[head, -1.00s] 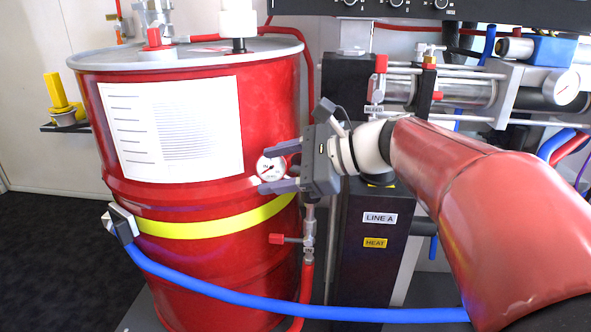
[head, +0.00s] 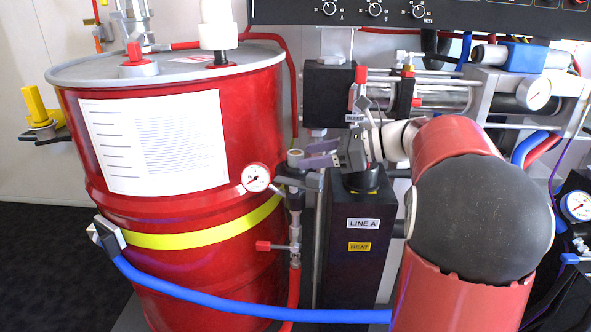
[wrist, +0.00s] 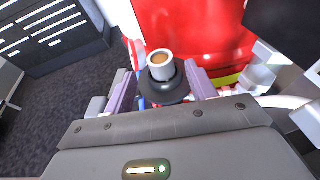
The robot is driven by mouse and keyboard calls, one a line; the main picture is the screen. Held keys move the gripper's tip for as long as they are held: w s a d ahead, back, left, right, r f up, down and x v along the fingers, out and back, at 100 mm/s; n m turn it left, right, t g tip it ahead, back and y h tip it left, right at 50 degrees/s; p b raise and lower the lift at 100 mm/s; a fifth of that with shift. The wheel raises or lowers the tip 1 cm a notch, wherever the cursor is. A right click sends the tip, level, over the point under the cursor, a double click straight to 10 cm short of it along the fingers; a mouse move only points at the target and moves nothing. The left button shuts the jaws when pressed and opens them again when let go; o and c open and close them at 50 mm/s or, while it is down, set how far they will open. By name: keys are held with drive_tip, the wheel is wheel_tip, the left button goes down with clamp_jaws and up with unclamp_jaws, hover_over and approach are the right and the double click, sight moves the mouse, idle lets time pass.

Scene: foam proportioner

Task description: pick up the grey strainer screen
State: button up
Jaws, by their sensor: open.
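A small light grey cylinder (wrist: 161,72), which looks like the strainer screen, shows in the wrist view with a brownish round end facing the camera. A black ring (wrist: 168,94) surrounds its near part. My gripper (head: 303,154) is open beside the drum, above the gauge pipework; its two fingers lie on either side of the cylinder in the wrist view (wrist: 162,62). I see no clear grip on it. In the head view, the small grey part at the fingertips is too small to tell from the fingers.
The red drum (head: 175,213) stands close to the left of my gripper. A white gauge (head: 257,177) and valve pipework (head: 295,205) are just below. The black LINE A heater box (head: 345,270) stands below right. A blue hose (head: 220,309) crosses in front.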

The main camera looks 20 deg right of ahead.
drive_tip(key=x, duration=0.6)
drive_tip(key=shift+w+a, duration=0.15)
drive_tip(key=shift+w, duration=0.05)
drive_tip(key=shift+r, duration=0.1)
drive_tip(key=shift+c, duration=0.4)
drive_tip(key=c, duration=1)
